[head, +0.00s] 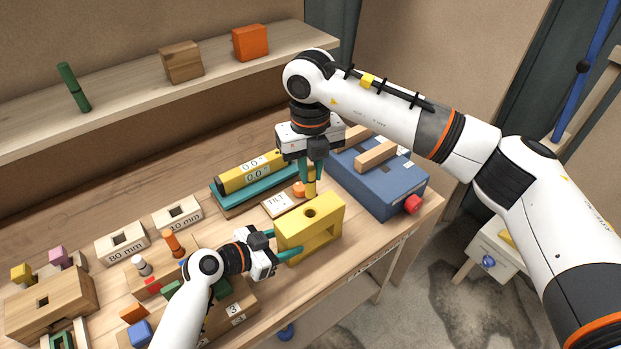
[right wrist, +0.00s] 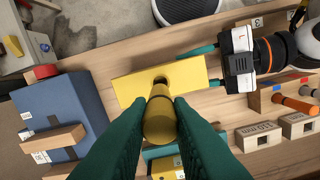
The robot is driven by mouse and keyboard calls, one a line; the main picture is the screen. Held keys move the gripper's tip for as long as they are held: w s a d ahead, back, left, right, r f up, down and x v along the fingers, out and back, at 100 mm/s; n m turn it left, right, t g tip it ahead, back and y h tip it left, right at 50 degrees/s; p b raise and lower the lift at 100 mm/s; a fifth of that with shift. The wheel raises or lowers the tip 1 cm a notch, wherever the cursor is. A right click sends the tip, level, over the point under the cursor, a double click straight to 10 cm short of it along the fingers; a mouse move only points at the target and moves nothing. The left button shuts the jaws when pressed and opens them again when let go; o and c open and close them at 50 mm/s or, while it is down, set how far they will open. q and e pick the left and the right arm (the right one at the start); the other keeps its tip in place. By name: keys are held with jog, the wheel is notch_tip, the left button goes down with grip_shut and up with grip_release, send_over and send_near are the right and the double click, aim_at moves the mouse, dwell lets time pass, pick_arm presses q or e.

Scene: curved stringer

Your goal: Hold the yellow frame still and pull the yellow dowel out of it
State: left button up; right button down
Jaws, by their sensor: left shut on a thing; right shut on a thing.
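The yellow frame (head: 325,222) stands upright near the table's front edge, with a dark round hole open in its top. My left gripper (head: 280,246) is shut on the frame from its left side. The yellow dowel (head: 311,187) is upright in the teal fingers of my right gripper (head: 312,170), above the frame. In the head view its lower end looks clear of the hole. In the right wrist view the dowel (right wrist: 159,118) is between the fingers, with the frame (right wrist: 190,75) and part of its hole beyond it.
A blue box (head: 370,180) with a red knob stands close on the right. Several wooden blocks and pegs crowd the left. A shelf (head: 130,95) runs along the back.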

pick_arm(q)
jog(key=o, duration=1.8)
jog(key=shift+v, duration=2.55)
jog(key=v, duration=1.2)
jog(key=shift+f, duration=0.15)
jog(key=shift+s, duration=0.1)
